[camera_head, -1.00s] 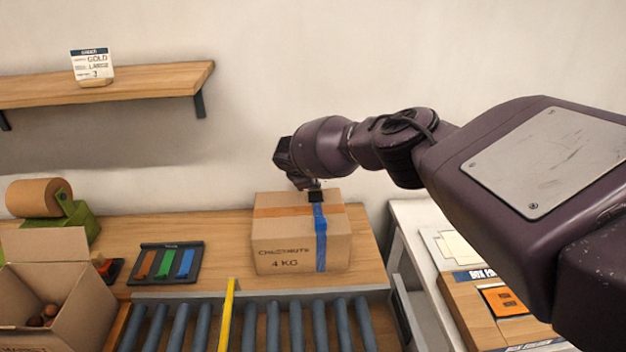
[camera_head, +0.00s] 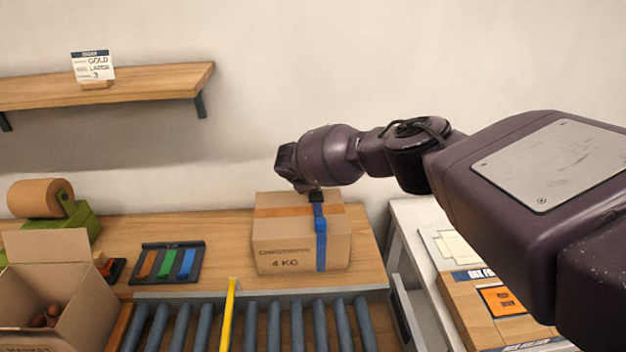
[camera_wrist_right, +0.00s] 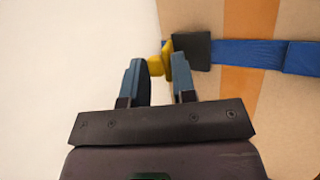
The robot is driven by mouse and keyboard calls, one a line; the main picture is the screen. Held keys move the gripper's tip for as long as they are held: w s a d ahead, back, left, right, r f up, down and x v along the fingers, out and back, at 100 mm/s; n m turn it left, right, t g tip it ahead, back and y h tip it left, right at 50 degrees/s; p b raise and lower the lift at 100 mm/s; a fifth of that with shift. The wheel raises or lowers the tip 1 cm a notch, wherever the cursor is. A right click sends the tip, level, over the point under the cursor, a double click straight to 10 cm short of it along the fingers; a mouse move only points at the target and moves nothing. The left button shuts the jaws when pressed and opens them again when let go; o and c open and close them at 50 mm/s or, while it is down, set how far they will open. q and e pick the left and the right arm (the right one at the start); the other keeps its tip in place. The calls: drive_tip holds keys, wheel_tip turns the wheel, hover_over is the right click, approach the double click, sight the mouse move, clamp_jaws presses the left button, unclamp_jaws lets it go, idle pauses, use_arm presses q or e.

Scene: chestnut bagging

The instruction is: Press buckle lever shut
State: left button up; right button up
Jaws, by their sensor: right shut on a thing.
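A closed cardboard box (camera_head: 275,238) marked chestnuts, 4 kg, stands on the wooden bench. A blue strap (camera_head: 321,253) runs over its top and down its front. The black buckle (camera_head: 316,197) sits on the strap at the box's top; it also shows in the right wrist view (camera_wrist_right: 191,52). A small yellow lever (camera_wrist_right: 156,65) sticks out beside the buckle. My right gripper (camera_wrist_right: 158,70) is shut on the lever, its blue-grey fingers on either side. In the head view my right gripper (camera_head: 310,187) is small and partly hidden by the wrist. My left gripper is out of view.
An orange tape band (camera_head: 270,211) crosses the box top. Rollers (camera_head: 297,325) with a yellow bar (camera_head: 228,315) lie in front. A strip tray (camera_head: 167,263), an open box of chestnuts (camera_head: 85,318) and a tape roll (camera_head: 40,198) stand left. The bench between tray and box is clear.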

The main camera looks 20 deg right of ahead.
drive_tip(key=shift+s+f+m+t+h+p, duration=0.3)
drive_tip(key=shift+s+t+h, duration=0.25)
drive_tip(key=shift+t, duration=0.65)
idle(0.8)
drive_tip(key=shift+s+a+f+t+h, duration=0.15)
drive_tip(key=shift+s+f+t+h, duration=0.15)
drive_tip(key=shift+t, duration=0.3)
drive_tip(key=shift+s+a+f+m+t+h+b, duration=0.1)
drive_tip(key=shift+s+m+t+h+b, duration=0.1)
drive_tip(key=shift+t+b, duration=0.15)
drive_tip(key=shift+s+f+m+t+h+b, duration=0.1)
drive_tip(key=shift+m+t+b, duration=0.15)
drive_tip(key=shift+t, duration=0.1)
idle(0.4)
drive_tip(key=o, duration=0.7)
drive_tip(key=shift+o, duration=0.3)
